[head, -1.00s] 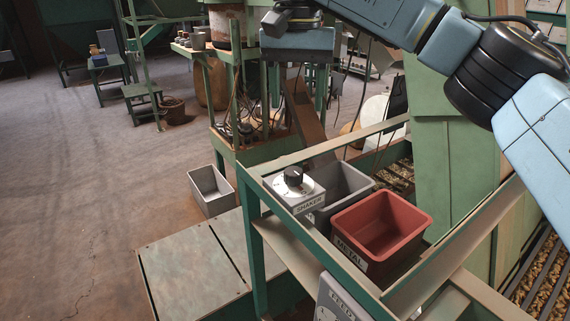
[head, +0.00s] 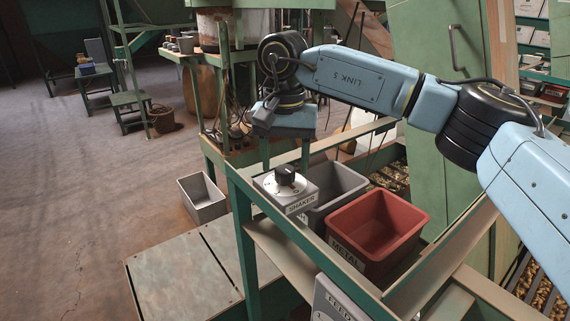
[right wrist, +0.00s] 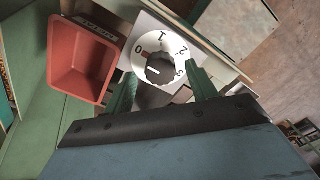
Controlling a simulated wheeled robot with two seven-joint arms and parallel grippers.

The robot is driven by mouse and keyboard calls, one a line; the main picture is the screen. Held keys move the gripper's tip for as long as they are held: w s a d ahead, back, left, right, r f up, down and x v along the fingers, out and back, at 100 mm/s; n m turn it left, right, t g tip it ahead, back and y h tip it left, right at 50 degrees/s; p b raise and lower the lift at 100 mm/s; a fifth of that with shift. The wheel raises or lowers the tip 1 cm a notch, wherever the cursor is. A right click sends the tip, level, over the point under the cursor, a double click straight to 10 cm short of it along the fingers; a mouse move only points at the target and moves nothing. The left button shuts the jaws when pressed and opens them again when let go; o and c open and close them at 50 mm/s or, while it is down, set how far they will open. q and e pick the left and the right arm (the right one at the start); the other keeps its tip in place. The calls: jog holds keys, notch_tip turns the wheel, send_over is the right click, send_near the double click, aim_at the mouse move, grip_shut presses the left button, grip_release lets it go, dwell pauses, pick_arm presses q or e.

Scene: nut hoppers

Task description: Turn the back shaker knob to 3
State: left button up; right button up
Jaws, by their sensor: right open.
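The shaker knob (head: 286,175) is black and sits on a white dial on a grey box labelled SHAKER (head: 297,199), on the green frame. In the right wrist view the knob (right wrist: 162,70) stands on the dial (right wrist: 146,45) marked 0 to 3. Its white line points left, on the side of the 0. My right gripper (head: 285,157) points down just above the knob. In the right wrist view its green fingers (right wrist: 163,92) are apart, one each side of the knob, with nothing held. I cannot tell whether they touch it. My left gripper is out of view.
A red METAL bin (head: 352,254) and a grey bin (head: 327,205) stand right beside the shaker box. A FEED panel (head: 338,300) is at the front below. A grey tray (head: 203,211) lies on the left; the floor there is mostly clear.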

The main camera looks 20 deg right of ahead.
jog(key=shift+f, duration=0.8)
jog(key=c, duration=1)
